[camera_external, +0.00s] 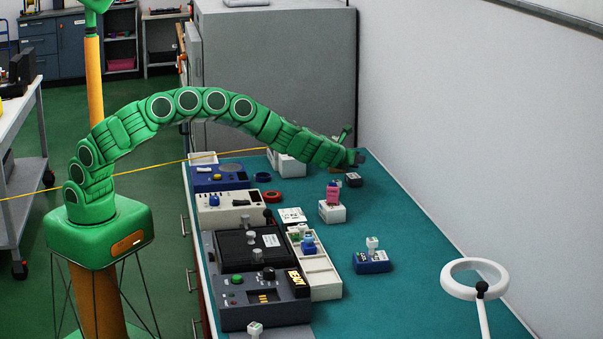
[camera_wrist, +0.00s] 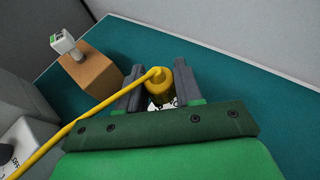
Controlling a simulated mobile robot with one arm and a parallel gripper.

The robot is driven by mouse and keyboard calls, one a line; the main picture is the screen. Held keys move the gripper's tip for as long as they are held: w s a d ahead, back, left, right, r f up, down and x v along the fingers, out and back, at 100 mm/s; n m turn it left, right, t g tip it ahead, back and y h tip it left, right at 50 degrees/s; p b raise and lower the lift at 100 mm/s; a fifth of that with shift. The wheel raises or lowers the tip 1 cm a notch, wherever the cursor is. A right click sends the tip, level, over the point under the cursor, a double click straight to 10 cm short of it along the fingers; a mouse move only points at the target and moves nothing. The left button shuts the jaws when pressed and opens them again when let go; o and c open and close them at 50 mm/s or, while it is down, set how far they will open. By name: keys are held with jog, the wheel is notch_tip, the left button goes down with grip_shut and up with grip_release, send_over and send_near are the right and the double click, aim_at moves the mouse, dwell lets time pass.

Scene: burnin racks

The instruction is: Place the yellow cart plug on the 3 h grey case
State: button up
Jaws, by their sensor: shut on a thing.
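The yellow cart plug (camera_wrist: 158,85) is between the two dark fingers of my gripper (camera_wrist: 152,90) in the wrist view. Its yellow cable (camera_wrist: 85,117) runs from its top to the lower left. My gripper (camera_external: 357,158) is shut on the plug, above the far part of the teal bench in the external view. The plug itself is hidden there. A small dark grey case (camera_external: 354,180) with a white label stands just below my gripper. A white label patch shows under the plug in the wrist view; contact between plug and case cannot be told. The 3 h mark is not readable.
A brown block (camera_wrist: 93,75) bearing a white-and-green plug (camera_wrist: 63,43) stands left of my gripper. A white case with a pink plug (camera_external: 333,194) and a blue case (camera_external: 371,262) stand nearer. The teal bench (camera_external: 410,225) is clear at right, beside the wall.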

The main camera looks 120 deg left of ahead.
jog(key=shift+f, duration=1.45)
jog(key=shift+f, duration=0.1)
jog(key=o, duration=1)
jog(key=shift+r, duration=0.2)
jog(key=shift+v, duration=0.85)
jog(key=shift+d+r, duration=0.1)
jog(key=shift+d, duration=0.55)
jog(key=shift+v, duration=4.5)
jog(key=shift+r, duration=0.1)
